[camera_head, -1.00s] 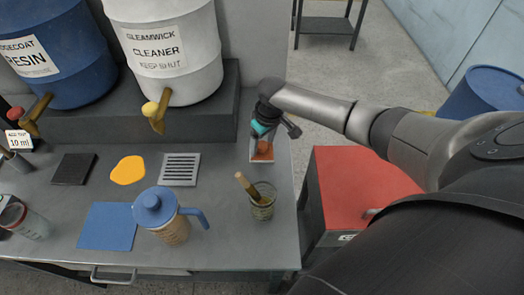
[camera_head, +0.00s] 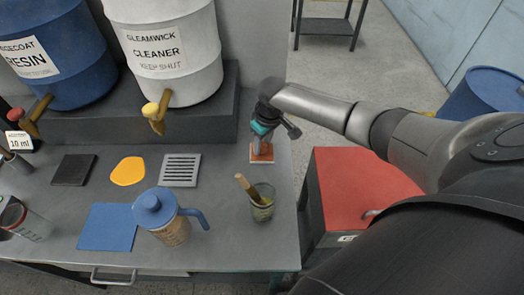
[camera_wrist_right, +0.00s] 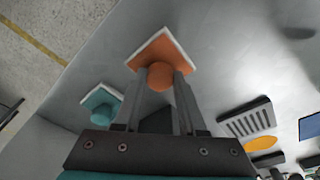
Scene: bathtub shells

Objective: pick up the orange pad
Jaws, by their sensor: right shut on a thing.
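The orange pad (camera_head: 262,155) is a square with a pale rim and a round orange knob. It shows near the right end of the grey bench in the head view, seemingly resting on the bench top. My right gripper (camera_head: 262,142) is above it, pointing down. In the right wrist view the orange pad (camera_wrist_right: 165,48) lies just beyond my fingertips (camera_wrist_right: 160,76), which are shut on its knob from both sides. My gripper covers part of the pad in the head view. My left gripper is in neither view.
A teal pad (camera_wrist_right: 101,102) is beside the orange one in the wrist view. A glass with a brush (camera_head: 262,205) and a blue-lidded jug (camera_head: 163,222) stand nearer. A grate (camera_head: 180,170) is to the left. A red cabinet (camera_head: 365,190) stands beyond the bench's right edge.

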